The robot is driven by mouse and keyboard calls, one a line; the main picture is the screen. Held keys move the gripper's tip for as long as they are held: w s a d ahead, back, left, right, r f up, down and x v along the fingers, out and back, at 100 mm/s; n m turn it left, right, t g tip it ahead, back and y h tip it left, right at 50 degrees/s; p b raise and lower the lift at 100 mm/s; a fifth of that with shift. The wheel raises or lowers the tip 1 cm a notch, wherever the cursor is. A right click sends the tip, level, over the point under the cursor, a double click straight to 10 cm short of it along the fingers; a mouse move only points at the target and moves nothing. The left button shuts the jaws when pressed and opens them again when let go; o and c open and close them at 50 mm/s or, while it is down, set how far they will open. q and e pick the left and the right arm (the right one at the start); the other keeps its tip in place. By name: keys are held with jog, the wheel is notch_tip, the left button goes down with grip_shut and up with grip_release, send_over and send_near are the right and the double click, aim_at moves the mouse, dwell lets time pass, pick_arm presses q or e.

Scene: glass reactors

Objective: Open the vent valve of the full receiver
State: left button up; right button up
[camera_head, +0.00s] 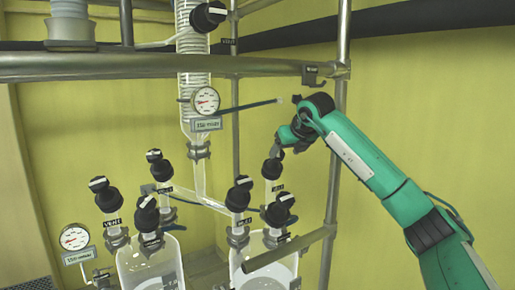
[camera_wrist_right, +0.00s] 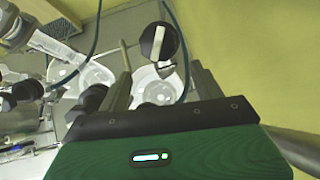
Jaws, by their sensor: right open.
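Two glass receivers stand low in the head view, a left one (camera_head: 135,262) and a right one (camera_head: 255,245). Pale contents show in both; I cannot tell which is full. Black valve knobs with white bars stand above them, including one marked VENT (camera_head: 108,197) at left and a rear right knob (camera_head: 272,168). My right gripper (camera_head: 290,142) is just above the rear right knob. In the right wrist view, my open gripper (camera_wrist_right: 158,68) has a black knob (camera_wrist_right: 158,43) with a white bar between and beyond its fingers; contact cannot be told. My left gripper is out of view.
A metal rail (camera_head: 130,67) crosses above the receivers and meets an upright post (camera_head: 337,120). A short bar (camera_head: 290,250) lies in front of the right receiver. A glass column with a gauge (camera_head: 205,101) stands at centre. Another gauge (camera_head: 74,238) is at lower left.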

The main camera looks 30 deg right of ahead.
jog(key=s+b, duration=0.5)
jog(key=s, duration=0.3)
jog(key=a+n+g+y+p, duration=0.1)
jog(key=a+n+y+p, duration=0.2)
jog(key=a+y, duration=0.95)
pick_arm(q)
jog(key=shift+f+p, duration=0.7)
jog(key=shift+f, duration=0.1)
pick_arm(e)
jog(key=s+a+r+m+y, duration=0.1)
jog(key=s+a+r+y, duration=0.1)
jog(key=r+y, duration=0.4)
jog(key=shift+a+r+m+t, duration=0.3)
jog(key=shift+a+r+m, duration=0.15)
jog(key=shift+r, duration=0.4)
